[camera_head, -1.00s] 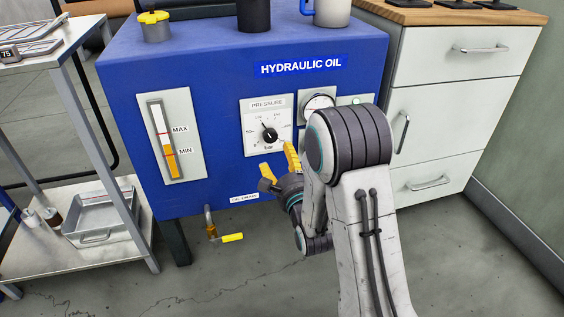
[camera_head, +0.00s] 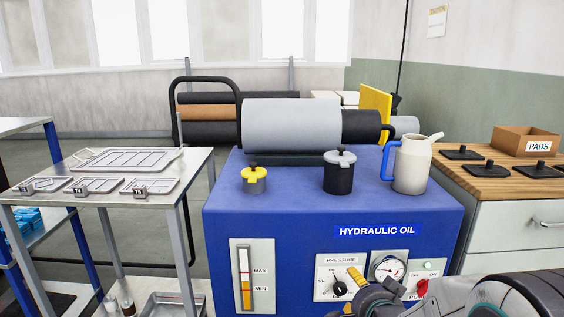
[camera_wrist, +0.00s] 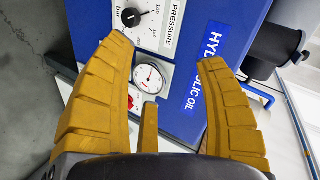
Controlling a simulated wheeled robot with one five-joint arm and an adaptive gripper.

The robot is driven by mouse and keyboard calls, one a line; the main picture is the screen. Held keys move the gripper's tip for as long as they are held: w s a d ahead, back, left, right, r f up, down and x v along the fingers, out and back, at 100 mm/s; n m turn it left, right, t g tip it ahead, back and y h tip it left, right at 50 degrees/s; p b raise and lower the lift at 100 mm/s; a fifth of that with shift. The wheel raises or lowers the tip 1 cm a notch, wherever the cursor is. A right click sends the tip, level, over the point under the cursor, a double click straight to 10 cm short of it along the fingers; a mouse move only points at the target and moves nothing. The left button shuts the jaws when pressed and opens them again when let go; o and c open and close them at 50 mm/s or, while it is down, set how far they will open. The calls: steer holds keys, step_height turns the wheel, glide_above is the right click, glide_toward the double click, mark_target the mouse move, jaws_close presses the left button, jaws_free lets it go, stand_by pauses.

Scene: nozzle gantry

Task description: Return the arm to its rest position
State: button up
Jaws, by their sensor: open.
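My gripper (camera_wrist: 165,52) is open in the wrist view, with two ribbed yellow fingers spread apart and nothing between their tips. In the head view my gripper (camera_head: 359,279) shows small at the bottom edge, in front of the lower panel of the blue hydraulic oil unit (camera_head: 225,232). My arm lies low at the bottom right there, mostly cut off by the picture edge. The pressure knob (camera_head: 339,288) and the round gauge (camera_head: 389,269) are close beside my gripper in the picture. Both also show past the fingers in the wrist view.
A yellow-topped cap (camera_head: 255,180), a black lidded pot (camera_head: 339,173) and a white jug (camera_head: 411,165) stand on the blue unit. A metal trolley with trays (camera_head: 130,158) is at left. A wood-topped cabinet (camera_head: 505,182) with pads is at right.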

steer(key=s+r+n+g+p, duration=0.8)
steer(key=s+r+n+p, duration=0.5)
steer(key=s+r+p, duration=1)
steer(key=s+r, duration=0.3)
steer(key=shift+s+r+g+p, duration=0.35)
steer(key=shift+r+g, duration=0.05)
